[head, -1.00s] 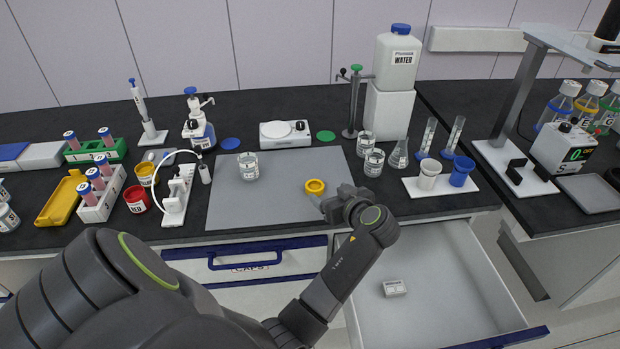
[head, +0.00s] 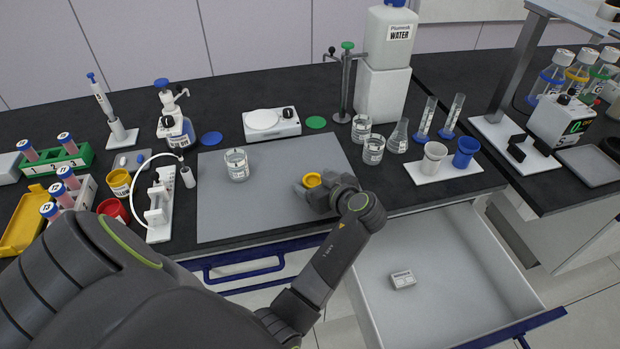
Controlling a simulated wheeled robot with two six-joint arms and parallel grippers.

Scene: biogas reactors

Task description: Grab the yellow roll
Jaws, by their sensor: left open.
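The yellow roll (head: 312,180) is a small ring lying on the grey mat (head: 262,205) on the bench, in the head view. My left gripper (head: 308,187) is open, low at the mat, with its fingertips close around the roll. The gripper body hides the roll's near side. I cannot tell whether the fingers touch it. My right gripper is not in view.
A glass beaker (head: 236,166) stands on the mat to the left. More beakers (head: 373,150) and a white tray with cups (head: 457,170) stand to the right. An open drawer (head: 440,262) juts out below the bench, holding a small white box (head: 402,279).

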